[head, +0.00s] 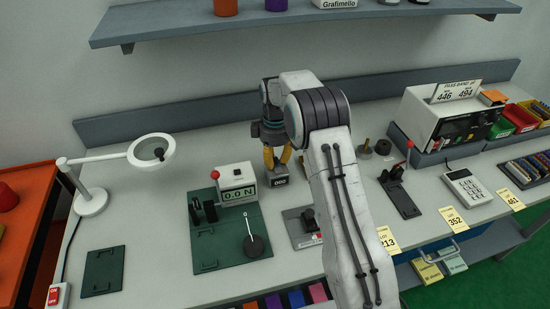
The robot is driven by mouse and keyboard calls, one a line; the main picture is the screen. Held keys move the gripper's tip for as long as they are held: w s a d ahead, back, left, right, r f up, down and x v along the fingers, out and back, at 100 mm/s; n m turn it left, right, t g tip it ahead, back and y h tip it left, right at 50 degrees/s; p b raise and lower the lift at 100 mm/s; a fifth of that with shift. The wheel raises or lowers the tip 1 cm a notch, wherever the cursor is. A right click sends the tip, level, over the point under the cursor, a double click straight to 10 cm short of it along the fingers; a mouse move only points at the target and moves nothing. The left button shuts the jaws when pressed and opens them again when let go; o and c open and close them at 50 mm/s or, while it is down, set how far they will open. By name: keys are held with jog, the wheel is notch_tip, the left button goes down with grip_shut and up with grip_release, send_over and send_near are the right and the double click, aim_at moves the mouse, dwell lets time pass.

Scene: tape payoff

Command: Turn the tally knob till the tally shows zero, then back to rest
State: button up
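The tally (281,183) is a small dark grey block with a white-figured window on its front, standing on the bench beside the green gauge base. The figures are tiny and look like 000, but I cannot read them surely. My gripper (277,164), with yellow fingers, points down right above the tally. The fingertips are at or just over its top. The tally knob is not clearly visible; the fingers hide that spot. I cannot tell whether the fingers grip anything.
A gauge reading 0.0 N (238,195) with a red-balled lever stands just left on a green base (213,254). A magnifier lamp (150,152) stands farther left. A dark fixture (300,226) lies in front. A tester box (437,118) stands at right. A shelf (180,33) hangs above.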

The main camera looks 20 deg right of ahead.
aim_at(275, 158)
jog(key=o, duration=0.3)
jog(key=shift+r, duration=6.05)
